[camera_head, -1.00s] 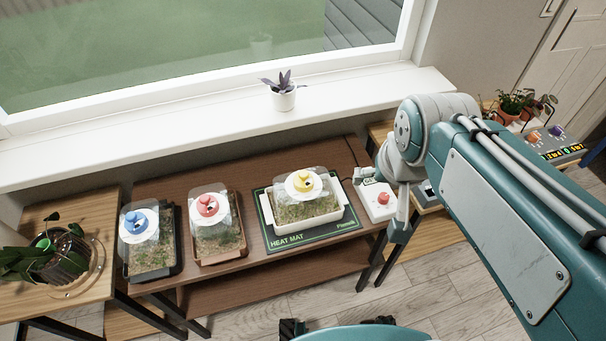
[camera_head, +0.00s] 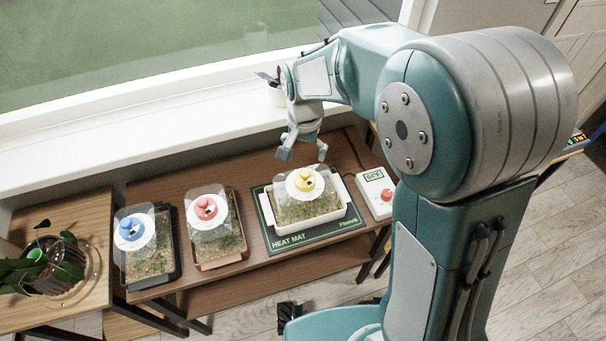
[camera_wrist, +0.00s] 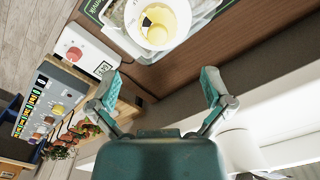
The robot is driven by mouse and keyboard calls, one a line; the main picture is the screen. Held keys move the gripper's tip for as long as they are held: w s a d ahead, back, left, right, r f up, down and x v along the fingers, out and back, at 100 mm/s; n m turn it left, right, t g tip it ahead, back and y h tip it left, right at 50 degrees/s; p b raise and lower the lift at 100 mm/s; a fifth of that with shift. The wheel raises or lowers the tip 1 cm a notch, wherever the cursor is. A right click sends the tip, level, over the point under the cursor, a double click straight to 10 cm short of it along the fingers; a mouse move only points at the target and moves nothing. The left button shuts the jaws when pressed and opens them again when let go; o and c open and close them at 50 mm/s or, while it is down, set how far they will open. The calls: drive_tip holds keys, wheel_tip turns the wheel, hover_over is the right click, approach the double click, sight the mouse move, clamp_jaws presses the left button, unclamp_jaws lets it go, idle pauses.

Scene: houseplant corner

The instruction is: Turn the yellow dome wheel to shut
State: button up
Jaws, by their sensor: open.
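The yellow dome wheel (camera_head: 305,180) sits on a white disc on top of a clear dome. The dome covers a cream tray (camera_head: 327,217) of seedlings on the green heat mat (camera_head: 350,224). My gripper (camera_head: 304,157) is open and empty, above and just behind the dome in the head view. In the wrist view the gripper (camera_wrist: 162,88) has its fingers spread, with bare brown bench between them. The yellow wheel (camera_wrist: 158,24) shows beyond the fingertips at the top, apart from them. A dark opening shows beside its knob.
A blue-wheeled dome (camera_head: 131,228) and a red-wheeled dome (camera_head: 206,209) stand to the left. A white controller with a red knob (camera_head: 379,195) is right of the mat. A white plant pot (camera_head: 277,96) on the sill is partly behind my wrist.

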sight(305, 172)
wheel_tip(305, 172, down, 10)
drive_tip(key=shift+f, duration=0.1)
drive_tip(key=shift+d, duration=0.1)
drive_tip(key=c, duration=1)
